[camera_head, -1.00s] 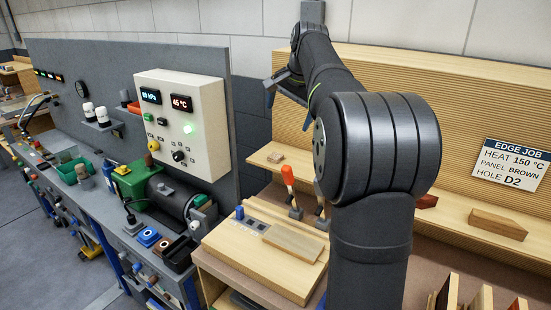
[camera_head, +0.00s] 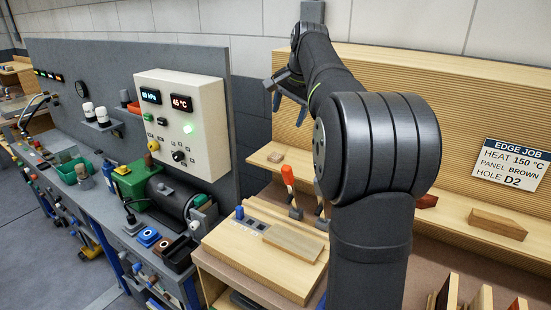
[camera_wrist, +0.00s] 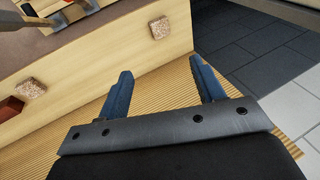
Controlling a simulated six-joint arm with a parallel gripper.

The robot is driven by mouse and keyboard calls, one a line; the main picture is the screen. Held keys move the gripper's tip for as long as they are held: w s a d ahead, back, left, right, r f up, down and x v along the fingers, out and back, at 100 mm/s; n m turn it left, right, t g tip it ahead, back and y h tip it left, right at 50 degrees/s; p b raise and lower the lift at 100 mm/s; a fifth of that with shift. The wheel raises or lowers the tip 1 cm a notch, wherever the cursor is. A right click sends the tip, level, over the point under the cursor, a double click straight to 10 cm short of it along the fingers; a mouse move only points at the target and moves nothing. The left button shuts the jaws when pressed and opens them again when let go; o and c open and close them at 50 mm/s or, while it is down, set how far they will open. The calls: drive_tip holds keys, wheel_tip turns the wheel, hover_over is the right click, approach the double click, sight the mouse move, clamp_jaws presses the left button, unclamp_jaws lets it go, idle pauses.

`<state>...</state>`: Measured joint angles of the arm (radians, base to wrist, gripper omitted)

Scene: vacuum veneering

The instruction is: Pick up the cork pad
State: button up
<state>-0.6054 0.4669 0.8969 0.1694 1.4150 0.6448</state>
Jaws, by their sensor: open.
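A small tan cork pad (camera_head: 275,157) lies on the wooden shelf at the back, below my gripper (camera_head: 288,108). In the wrist view two speckled cork-like blocks show on the pale shelf: one at the top centre (camera_wrist: 160,27) and one at the left (camera_wrist: 30,89). I cannot tell for sure which one matches the pad in the head view. My gripper's two blue fingers (camera_wrist: 160,68) are spread apart with nothing between them. The top-centre block is beyond the fingertips, apart from them.
A ribbed wooden backboard (camera_head: 450,90) stands behind the shelf. A red-handled lever clamp (camera_head: 289,180) stands on the bench below. A wooden block (camera_head: 497,223) lies on the right of the shelf. A control box (camera_head: 183,118) is to the left.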

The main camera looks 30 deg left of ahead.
drive_tip(key=m+g, duration=0.2)
drive_tip(key=m, duration=1.5)
approach(276, 155)
wheel_tip(276, 155, down, 3)
drive_tip(key=shift+w+d+r+m, duration=0.1)
drive_tip(key=shift+d+m, duration=0.05)
drive_tip(key=shift+m, duration=0.15)
drive_tip(key=shift+a+x, duration=0.2)
drive_tip(key=shift+x, duration=1.2)
drive_tip(key=shift+a+x, duration=0.2)
drive_tip(key=shift+x, duration=1.15)
drive_tip(key=shift+r, duration=0.2)
drive_tip(key=c, duration=1.1)
